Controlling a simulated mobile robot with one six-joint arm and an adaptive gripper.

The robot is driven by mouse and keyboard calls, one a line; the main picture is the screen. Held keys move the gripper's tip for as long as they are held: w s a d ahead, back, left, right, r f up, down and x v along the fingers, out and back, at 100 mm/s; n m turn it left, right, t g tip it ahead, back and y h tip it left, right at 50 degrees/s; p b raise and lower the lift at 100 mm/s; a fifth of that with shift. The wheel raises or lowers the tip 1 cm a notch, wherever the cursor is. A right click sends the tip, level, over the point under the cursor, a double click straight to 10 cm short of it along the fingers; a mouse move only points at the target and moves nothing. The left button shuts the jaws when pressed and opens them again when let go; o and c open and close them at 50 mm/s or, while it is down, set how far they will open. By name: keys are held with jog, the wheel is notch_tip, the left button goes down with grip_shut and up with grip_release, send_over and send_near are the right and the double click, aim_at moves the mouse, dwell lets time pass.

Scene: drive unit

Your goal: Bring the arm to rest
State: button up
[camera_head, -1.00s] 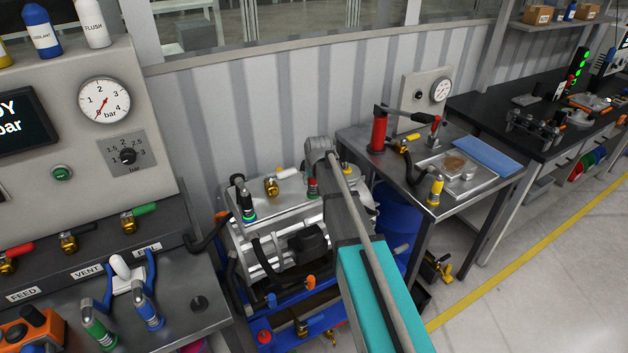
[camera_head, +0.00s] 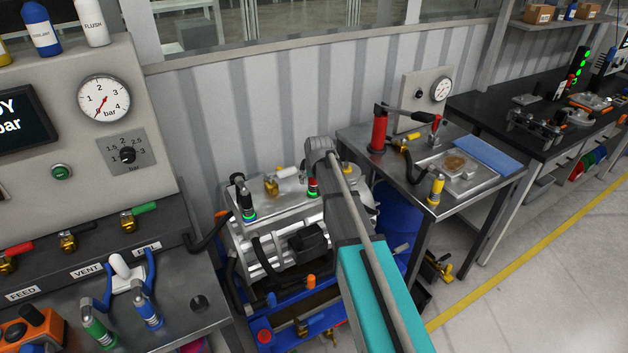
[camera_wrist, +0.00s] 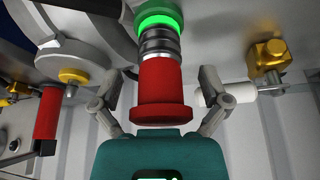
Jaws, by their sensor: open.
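My gripper (camera_wrist: 158,90) shows in the wrist view with its two fingers apart, one on each side of a red coupling (camera_wrist: 163,92). I cannot tell whether either finger touches it. The coupling sits on a dark ribbed fitting with a lit green ring (camera_wrist: 159,20). In the head view, my arm (camera_head: 350,215) reaches over the drive unit (camera_head: 285,235), and the red coupling (camera_head: 312,184) stands on the unit's top just left of my arm. My gripper's fingers are hidden behind the arm in the head view.
A brass valve (camera_wrist: 268,62) with a white handle is close to the right finger. A yellow-capped fitting (camera_wrist: 74,76) is on the left. In the head view, a black-handled coupling (camera_head: 243,197) stands left of the red one. A steel side table (camera_head: 400,165) stands to the right.

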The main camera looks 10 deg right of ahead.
dwell(0.3)
jog(key=s+f+g, duration=0.1)
jog(key=s+g, duration=0.3)
jog(key=s, duration=2.5)
jog(key=shift+s+d+f+m, duration=0.15)
jog(key=shift+s+f+m, duration=0.05)
jog(key=shift+s+m, duration=0.1)
dwell(0.4)
